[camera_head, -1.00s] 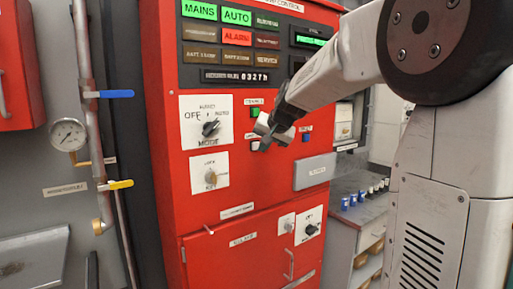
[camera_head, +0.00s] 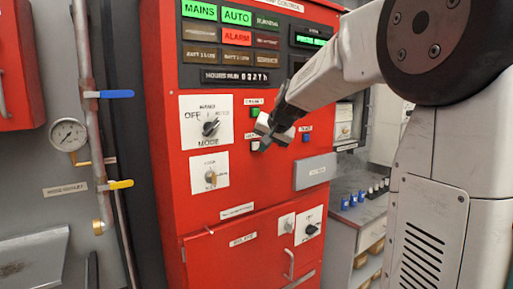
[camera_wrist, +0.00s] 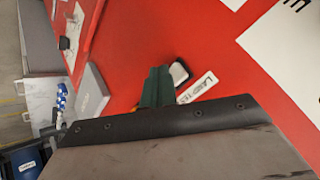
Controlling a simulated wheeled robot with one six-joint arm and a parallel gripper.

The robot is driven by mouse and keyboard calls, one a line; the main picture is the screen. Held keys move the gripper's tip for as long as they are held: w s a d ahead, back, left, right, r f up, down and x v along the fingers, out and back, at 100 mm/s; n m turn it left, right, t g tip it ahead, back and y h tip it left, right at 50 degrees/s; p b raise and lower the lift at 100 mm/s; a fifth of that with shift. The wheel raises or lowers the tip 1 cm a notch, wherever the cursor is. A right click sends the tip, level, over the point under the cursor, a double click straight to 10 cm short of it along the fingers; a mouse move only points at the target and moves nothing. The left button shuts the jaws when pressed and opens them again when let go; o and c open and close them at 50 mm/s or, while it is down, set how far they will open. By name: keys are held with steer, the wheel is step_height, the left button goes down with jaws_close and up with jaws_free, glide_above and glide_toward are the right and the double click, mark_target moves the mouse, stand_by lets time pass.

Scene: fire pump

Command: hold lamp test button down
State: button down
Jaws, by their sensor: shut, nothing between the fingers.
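The lamp test button is a small white button (camera_wrist: 180,72) in a dark surround, with a "LAMP TEST" label (camera_wrist: 197,88) beside it in the wrist view. In the head view the white button (camera_head: 255,146) shows on the red panel just left of my fingertips. My gripper (camera_head: 266,133) is shut and empty, pointing at the panel. In the wrist view its dark green fingers (camera_wrist: 157,87) end right beside the button and cover part of its near edge. I cannot tell whether they touch or press it.
A green button (camera_head: 255,112) sits above and a blue button (camera_head: 306,137) to the right. The mode knob (camera_head: 210,128) and key switch (camera_head: 210,177) are to the left. A grey box (camera_head: 315,171) juts out lower right. Green MAINS and AUTO and red ALARM lamps (camera_head: 237,37) are lit.

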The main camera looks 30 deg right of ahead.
steer(key=shift+w, duration=0.15)
stand_by(0.4)
steer(key=shift+w, duration=0.25)
steer(key=shift+w, duration=0.55)
stand_by(0.6)
steer(key=shift+s, duration=0.15)
stand_by(2.5)
steer(key=shift+s, duration=0.8)
steer(key=shift+s, duration=0.1)
steer(key=s, duration=0.4)
steer(key=shift+s+d, duration=0.15)
steer(key=shift+s, duration=0.25)
